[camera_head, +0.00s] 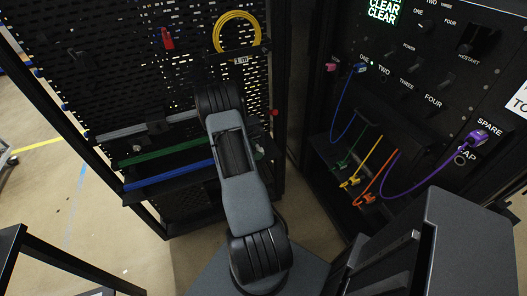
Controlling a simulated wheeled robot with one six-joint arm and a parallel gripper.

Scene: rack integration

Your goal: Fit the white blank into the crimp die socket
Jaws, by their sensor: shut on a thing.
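My arm rises from the bottom middle to a black joint near the perforated panel. My gripper is not visible, and neither is anything in it. A pale grey-white bar (120,132) lies across the panel at left, above a green bar (160,153) and a blue bar (170,177). I cannot tell whether the pale bar is the white blank. I cannot make out the crimp die socket; the area behind my arm is hidden.
The perforated black panel (120,60) carries a yellow cable coil (218,35) and a red-handled item (167,39). At right, a black switch panel (420,60) has blue, green, yellow, orange and purple (400,196) cables. Open floor (50,190) shows at left.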

